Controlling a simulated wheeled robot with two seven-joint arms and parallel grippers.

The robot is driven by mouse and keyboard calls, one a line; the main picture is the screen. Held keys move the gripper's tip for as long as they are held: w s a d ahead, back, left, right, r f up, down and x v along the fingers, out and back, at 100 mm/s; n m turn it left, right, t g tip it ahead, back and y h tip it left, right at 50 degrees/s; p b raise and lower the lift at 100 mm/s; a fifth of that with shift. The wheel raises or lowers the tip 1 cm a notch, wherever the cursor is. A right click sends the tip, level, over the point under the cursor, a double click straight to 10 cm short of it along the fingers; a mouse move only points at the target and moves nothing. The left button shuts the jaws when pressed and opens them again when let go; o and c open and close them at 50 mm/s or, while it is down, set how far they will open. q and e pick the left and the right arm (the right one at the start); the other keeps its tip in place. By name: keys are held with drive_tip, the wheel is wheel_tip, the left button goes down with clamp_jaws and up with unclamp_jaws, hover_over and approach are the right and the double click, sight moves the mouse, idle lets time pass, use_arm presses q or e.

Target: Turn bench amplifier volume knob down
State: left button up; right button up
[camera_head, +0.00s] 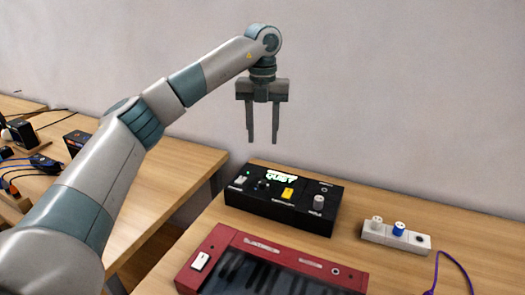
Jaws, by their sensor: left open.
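A black box (277,216) that looks like the bench amplifier sits on the wooden bench. Its top has a grey knob (319,201) at the right, a yellow control (287,194) near the middle, a small dark knob (264,184), a light switch (241,180) at the left and a bright green-white label. The lettering is too small to read, so I cannot tell which knob is for volume. My left gripper (263,140) is open and empty, pointing down above and behind the box, touching nothing. My right gripper is not in view.
A red device (232,240) with a white switch lies in front of the black box. A white power strip (395,236) with plugs and a purple cable (457,264) are at the right. Another table (180,170) with cables and dark devices stands at the left, beyond a gap. A wall closes the back.

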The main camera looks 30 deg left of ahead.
use_arm(q)
wheel_tip(320, 180, up, 2)
drive_tip(key=shift+r, duration=0.1)
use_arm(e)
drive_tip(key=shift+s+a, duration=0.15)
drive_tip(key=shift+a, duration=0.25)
